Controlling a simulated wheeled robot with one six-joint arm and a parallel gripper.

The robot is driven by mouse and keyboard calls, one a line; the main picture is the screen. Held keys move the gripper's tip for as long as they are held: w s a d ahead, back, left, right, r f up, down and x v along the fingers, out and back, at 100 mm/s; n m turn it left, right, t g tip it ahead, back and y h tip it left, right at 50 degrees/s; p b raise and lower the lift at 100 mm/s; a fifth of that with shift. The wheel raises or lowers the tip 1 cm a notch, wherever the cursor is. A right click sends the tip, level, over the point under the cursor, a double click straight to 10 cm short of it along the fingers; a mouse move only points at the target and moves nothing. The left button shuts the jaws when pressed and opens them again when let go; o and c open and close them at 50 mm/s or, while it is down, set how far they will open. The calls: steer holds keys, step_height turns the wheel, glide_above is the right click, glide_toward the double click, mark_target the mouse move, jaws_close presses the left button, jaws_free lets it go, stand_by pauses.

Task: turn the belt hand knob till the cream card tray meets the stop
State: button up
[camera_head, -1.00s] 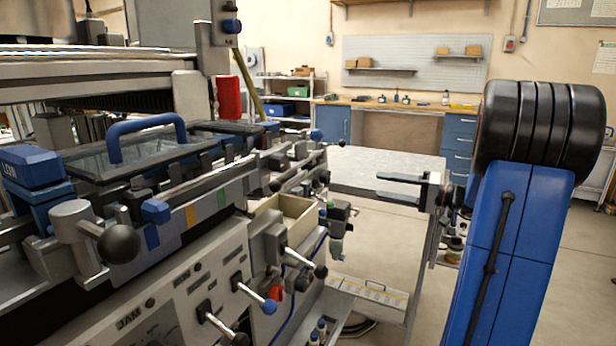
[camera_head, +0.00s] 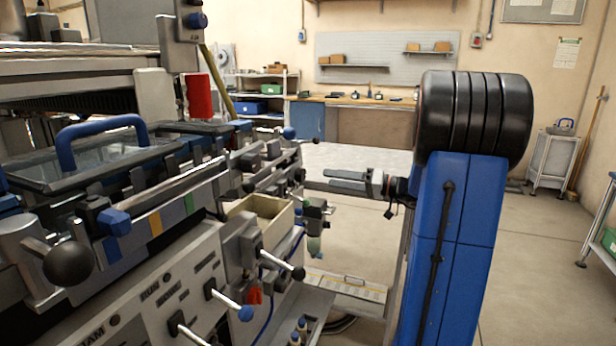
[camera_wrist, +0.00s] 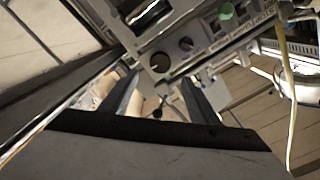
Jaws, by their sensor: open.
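My gripper (camera_head: 323,180) is open and empty, its fingers pointing left toward the far end of the grey machine. In the wrist view its two dark fingers (camera_wrist: 158,82) stand apart. Beyond them are a grey panel with a dark round part (camera_wrist: 160,62) and a smaller one; I cannot tell whether either is the belt hand knob. A cream open box (camera_head: 262,208) on the machine's side may be the card tray. A black ball knob (camera_head: 70,265) on a lever is at the near left. I cannot make out the stop.
The machine's front carries several levers, including one with a blue tip (camera_head: 245,313). A blue handle (camera_head: 100,130) stands on its glazed lid. A workbench (camera_head: 350,102) and shelves are at the back. Open floor lies to the right.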

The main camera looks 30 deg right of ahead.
mark_target(304, 175)
steer(key=x, duration=0.9)
steer(key=shift+w+a, duration=0.15)
steer(key=c, duration=1)
